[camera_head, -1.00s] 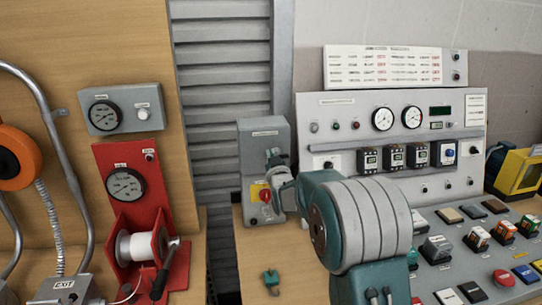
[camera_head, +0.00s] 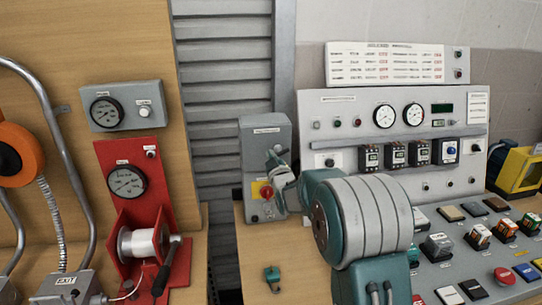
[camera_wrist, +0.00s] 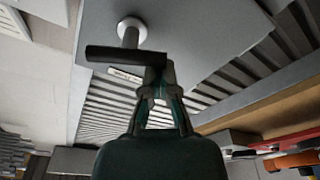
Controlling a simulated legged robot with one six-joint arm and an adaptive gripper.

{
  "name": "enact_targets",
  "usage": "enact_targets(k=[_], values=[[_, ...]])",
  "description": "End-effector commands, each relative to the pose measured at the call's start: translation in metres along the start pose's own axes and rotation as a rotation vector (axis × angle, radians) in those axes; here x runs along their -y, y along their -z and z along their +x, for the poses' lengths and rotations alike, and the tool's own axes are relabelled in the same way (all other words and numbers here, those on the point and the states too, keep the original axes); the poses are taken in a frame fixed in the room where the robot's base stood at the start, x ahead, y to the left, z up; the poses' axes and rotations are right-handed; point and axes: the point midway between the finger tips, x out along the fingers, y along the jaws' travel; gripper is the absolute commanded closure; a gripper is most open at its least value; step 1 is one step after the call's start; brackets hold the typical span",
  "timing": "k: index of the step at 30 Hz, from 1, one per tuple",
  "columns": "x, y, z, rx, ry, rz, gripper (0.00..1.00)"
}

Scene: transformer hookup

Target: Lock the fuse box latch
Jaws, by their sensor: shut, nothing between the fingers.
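The grey fuse box (camera_head: 252,133) stands on the table left of the large control panel. In the wrist view, a black bar handle (camera_wrist: 112,53) sits on a pale round shaft on the grey box face; it looks like the latch. My gripper (camera_wrist: 158,82) is shut, its fingertips at the right end of the bar, with nothing held. Whether they touch the bar I cannot tell. In the head view my gripper (camera_head: 275,160) is in front of the box's upper right part and hides the latch there. A red rotary knob (camera_head: 266,192) on a yellow plate sits lower on the box.
The control panel (camera_head: 350,108) with gauges and breakers stands to the right. A red winch stand (camera_head: 118,150) is at the left. A small green padlock-like object (camera_head: 271,275) lies on the bare wooden table front (camera_head: 300,268).

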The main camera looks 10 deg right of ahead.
Motion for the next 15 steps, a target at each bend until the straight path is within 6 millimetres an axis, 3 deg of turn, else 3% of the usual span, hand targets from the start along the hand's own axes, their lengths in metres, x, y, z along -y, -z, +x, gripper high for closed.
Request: enact_targets(k=[15], values=[[0.0035, -0.0058, -0.0008, 0.003, 0.029, -0.196, 1.0]])
